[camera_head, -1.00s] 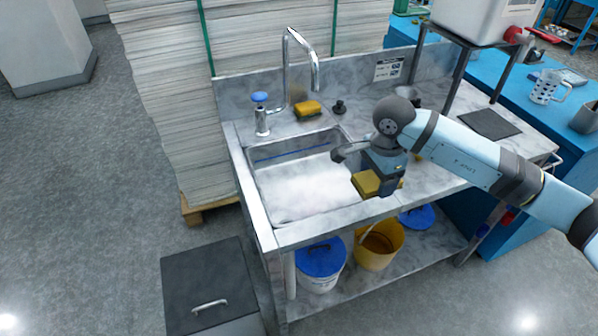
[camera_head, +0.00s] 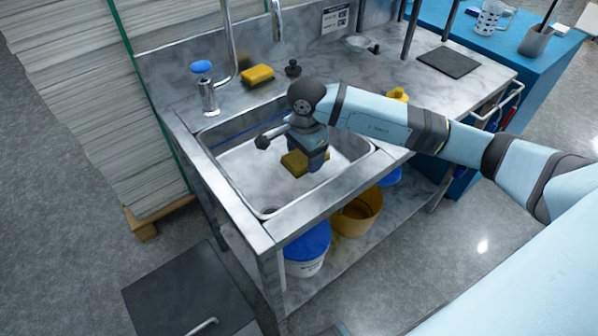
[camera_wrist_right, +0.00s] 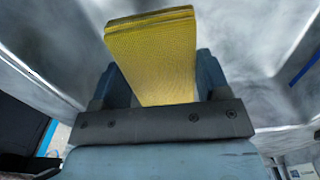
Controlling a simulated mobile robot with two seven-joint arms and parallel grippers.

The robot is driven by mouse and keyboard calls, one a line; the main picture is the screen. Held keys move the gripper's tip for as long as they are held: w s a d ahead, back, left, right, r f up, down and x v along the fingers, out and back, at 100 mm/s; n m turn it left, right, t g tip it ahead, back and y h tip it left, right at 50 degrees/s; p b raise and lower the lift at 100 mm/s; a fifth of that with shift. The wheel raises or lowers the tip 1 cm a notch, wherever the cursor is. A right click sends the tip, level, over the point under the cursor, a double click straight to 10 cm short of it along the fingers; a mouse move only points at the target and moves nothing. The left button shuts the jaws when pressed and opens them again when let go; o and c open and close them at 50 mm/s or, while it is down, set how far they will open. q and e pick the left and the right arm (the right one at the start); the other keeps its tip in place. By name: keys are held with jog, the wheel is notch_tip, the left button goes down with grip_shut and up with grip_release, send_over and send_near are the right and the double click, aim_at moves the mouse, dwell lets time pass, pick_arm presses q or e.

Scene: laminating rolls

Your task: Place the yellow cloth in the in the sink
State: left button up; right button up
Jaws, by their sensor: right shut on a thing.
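The yellow cloth (camera_head: 293,163) is a folded, textured pad held in my right gripper (camera_head: 307,160). In the right wrist view the cloth (camera_wrist_right: 155,60) stands out between the two blue fingers of the gripper (camera_wrist_right: 155,85). The gripper is shut on it. The steel sink (camera_head: 232,170) is under and around the gripper in the head view. The cloth appears over the basin, though its height above the floor of the sink is hard to tell. My left gripper does not show.
A yellow-and-dark sponge (camera_head: 257,75) and a small black stopper (camera_head: 293,68) sit behind the sink. The tap (camera_head: 230,45) and a blue-topped dispenser (camera_head: 204,88) stand at the back left.

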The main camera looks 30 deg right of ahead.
aim_at(304, 180)
notch_tip(304, 180, down, 6)
jog(key=shift+f, duration=0.25)
jog(key=shift+b, duration=0.3)
jog(key=shift+f, duration=0.2)
jog(key=o, duration=0.9)
jog(key=shift+r, duration=0.1)
notch_tip(304, 180, up, 12)
jog(key=shift+r+p, duration=0.1)
jog(key=shift+p, duration=0.5)
